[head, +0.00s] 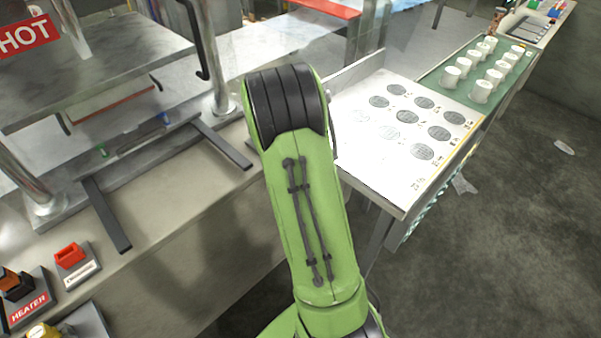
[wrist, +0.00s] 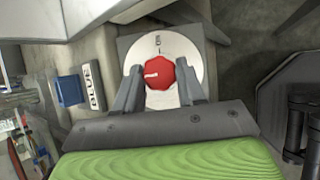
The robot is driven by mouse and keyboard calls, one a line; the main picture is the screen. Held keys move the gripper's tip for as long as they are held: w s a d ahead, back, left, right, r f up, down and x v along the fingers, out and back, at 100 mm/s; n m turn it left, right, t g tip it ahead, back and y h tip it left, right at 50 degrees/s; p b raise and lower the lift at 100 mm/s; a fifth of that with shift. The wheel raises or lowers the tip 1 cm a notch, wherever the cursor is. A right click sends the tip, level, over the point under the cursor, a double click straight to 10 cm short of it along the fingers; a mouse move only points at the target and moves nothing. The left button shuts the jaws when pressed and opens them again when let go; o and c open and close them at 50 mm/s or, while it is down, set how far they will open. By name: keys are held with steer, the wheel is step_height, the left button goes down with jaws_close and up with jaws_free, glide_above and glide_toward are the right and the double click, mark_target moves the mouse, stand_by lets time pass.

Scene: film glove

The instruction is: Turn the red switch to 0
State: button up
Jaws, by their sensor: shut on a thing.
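The red switch (wrist: 160,73) is a round red knob on a pale round dial (wrist: 160,43). It has a short white pointer line that points to the left in the wrist view. Small dark marks stand on the dial at the top, too small to read for sure. My gripper (wrist: 161,82) is shut on the red switch, with one grey finger on each side of it. The lower part of the dial is hidden by the gripper. In the head view neither my gripper nor the red switch shows; my green arm fills the middle.
In the head view, a press marked HOT (head: 25,36) stands at left, above a HEATER control (head: 28,306) and a red button (head: 69,254). A white board (head: 360,165) with grey discs lies right of my arm.

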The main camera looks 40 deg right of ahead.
steer(key=o, duration=1.1)
steer(key=shift+c, duration=0.2)
steer(key=v, duration=1.5)
steer(key=shift+a+r, duration=0.15)
steer(key=shift+r, duration=0.2)
steer(key=shift+s, duration=0.1)
